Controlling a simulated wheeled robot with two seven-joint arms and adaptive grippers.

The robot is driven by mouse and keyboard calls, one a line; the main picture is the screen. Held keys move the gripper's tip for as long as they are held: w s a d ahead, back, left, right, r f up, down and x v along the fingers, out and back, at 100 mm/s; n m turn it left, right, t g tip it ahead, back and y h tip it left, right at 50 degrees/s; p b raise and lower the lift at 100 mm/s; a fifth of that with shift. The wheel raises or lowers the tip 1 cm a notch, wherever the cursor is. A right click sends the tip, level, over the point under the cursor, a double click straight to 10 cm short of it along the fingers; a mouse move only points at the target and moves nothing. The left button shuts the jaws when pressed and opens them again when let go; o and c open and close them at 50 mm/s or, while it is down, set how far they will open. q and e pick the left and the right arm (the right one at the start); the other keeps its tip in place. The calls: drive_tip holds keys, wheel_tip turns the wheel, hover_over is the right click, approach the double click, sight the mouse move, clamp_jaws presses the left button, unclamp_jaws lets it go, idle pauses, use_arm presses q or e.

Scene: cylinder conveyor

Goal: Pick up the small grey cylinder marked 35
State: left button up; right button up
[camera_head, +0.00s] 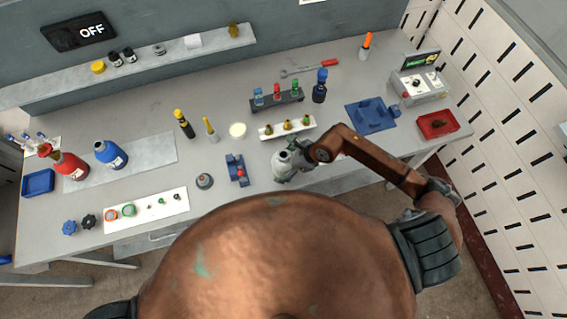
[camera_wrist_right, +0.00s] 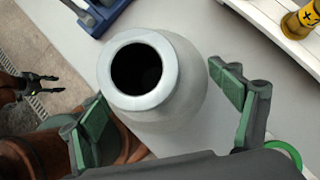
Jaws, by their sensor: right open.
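A pale grey bottle-like vessel (camera_wrist_right: 185,85) with a round, dark open mouth stands between the fingers of my right gripper (camera_wrist_right: 168,118) in the right wrist view. The gripper is open, with gaps on both sides of the vessel. In the head view the vessel (camera_head: 282,162) stands near the table's front edge beside my right gripper (camera_head: 296,160). No 35 mark is readable. A small grey, domed piece (camera_head: 204,181) sits further left on the table. A dark claw-like part, perhaps my left gripper (camera_wrist_right: 42,84), shows small at the left of the wrist view.
A blue fixture (camera_head: 236,170) stands left of the vessel. A white board (camera_head: 175,205) with rings and small cylinders lies front left. A blue tray (camera_head: 360,125) lies right, behind my arm.

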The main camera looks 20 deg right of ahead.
drive_tip(key=c, duration=2.2)
drive_tip(key=shift+w+r, duration=0.1)
drive_tip(key=shift+w, duration=0.05)
